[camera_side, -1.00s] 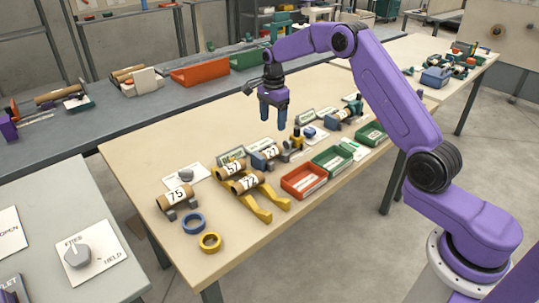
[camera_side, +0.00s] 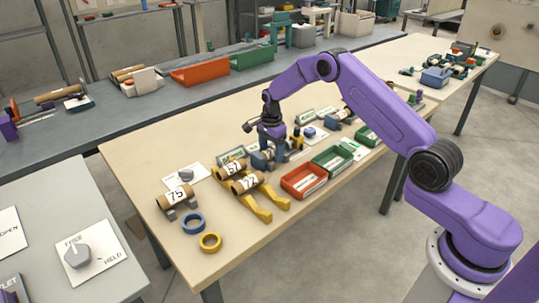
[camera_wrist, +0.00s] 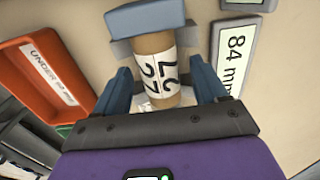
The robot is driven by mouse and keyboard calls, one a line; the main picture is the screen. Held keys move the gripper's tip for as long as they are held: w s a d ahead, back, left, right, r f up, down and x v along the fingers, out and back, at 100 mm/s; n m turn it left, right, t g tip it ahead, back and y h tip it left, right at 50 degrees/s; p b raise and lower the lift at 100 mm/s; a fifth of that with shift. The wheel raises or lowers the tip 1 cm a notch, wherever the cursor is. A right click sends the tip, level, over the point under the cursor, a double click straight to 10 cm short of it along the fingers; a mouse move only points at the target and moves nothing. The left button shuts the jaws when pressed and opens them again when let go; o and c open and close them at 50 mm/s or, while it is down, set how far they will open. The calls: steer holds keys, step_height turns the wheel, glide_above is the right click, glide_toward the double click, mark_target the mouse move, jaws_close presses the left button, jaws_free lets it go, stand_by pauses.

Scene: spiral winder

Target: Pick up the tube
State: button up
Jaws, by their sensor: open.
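The brown cardboard tube (camera_wrist: 160,75) lies in a blue-grey cradle (camera_wrist: 146,17) in the wrist view. It has a white label with black digits, seen at a slant. My gripper (camera_wrist: 161,68) is open, with one blue finger on each side of this tube. In the side view my gripper (camera_side: 266,154) is down at the cradle and hides most of the tube. Other numbered tubes, marked 57 (camera_side: 232,169), 72 (camera_side: 247,183) and 75 (camera_side: 174,197), lie nearer the front left of the table.
Yellow rails (camera_side: 264,206) hold the 57 and 72 tubes. A red bin (camera_side: 304,181) and a green bin (camera_side: 333,160) stand right of the cradle. A sign reading 84 mm (camera_wrist: 235,55) is close beside my gripper.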

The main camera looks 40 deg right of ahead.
steer(key=shift+f, duration=0.1)
steer(key=c, duration=1.2)
